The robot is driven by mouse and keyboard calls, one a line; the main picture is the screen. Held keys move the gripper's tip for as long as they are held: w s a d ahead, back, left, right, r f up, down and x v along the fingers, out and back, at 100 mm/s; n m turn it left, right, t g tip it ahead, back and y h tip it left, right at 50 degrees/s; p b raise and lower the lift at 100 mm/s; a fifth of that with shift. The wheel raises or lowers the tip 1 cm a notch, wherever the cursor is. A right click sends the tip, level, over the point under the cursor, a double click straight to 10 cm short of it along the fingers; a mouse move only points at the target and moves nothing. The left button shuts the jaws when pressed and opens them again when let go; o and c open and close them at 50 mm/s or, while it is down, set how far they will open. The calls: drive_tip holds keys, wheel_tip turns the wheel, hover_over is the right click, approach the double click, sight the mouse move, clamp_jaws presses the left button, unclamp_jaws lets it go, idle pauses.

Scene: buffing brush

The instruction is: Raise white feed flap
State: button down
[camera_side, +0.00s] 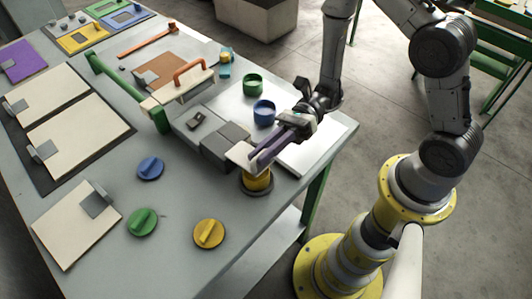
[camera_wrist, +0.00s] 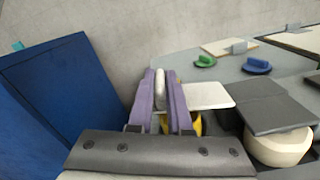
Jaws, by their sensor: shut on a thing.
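The white feed flap (camera_side: 238,154) is a small pale plate at the table's right front edge, just above a yellow round post (camera_side: 257,183). In the wrist view the flap (camera_wrist: 208,95) lies to the right of my fingers and looks roughly level. My gripper (camera_side: 257,160) reaches in from the right, its long purple fingers close together at the flap. In the wrist view my gripper (camera_wrist: 161,84) is shut on a narrow white piece at the flap's edge. Whether the flap is lifted at all is hard to tell.
Grey blocks (camera_side: 222,142) sit directly behind the flap. A blue cup (camera_side: 264,112) and green cup (camera_side: 253,84) stand beyond them. Yellow (camera_side: 209,233), green (camera_side: 142,222) and blue (camera_side: 151,168) knobs lie toward the front left. Between the knobs the tabletop is clear.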

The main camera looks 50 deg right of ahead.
sight(247, 149)
drive_tip(key=w+r+m, duration=0.1)
drive_tip(key=m, duration=0.1)
drive_tip(key=w+r+m, duration=0.1)
drive_tip(key=m, duration=0.1)
drive_tip(key=shift+r, duration=0.35)
drive_tip(key=w+m, duration=0.1)
drive_tip(key=w+r+m, duration=0.1)
drive_tip(key=m, duration=0.1)
drive_tip(key=w+m, duration=0.1)
drive_tip(key=m, duration=0.1)
drive_tip(key=shift+r, duration=0.3)
drive_tip(key=w+m, duration=0.2)
drive_tip(key=shift+r+m, duration=0.15)
drive_tip(key=shift+m, duration=0.15)
drive_tip(key=w+m, duration=0.2)
drive_tip(key=shift+m, duration=0.4)
drive_tip(key=shift+w+f+m, duration=0.15)
drive_tip(key=shift+w+m, duration=0.35)
drive_tip(key=shift+m, duration=0.1)
drive_tip(key=shift+w+f+m, duration=0.15)
drive_tip(key=shift+w+m, duration=0.3)
drive_tip(key=shift+m, duration=0.15)
drive_tip(key=shift+w+f, duration=0.15)
drive_tip(key=shift+w, duration=0.2)
drive_tip(key=shift+w+f, duration=0.1)
drive_tip(key=c, duration=0.9)
unclamp_jaws()
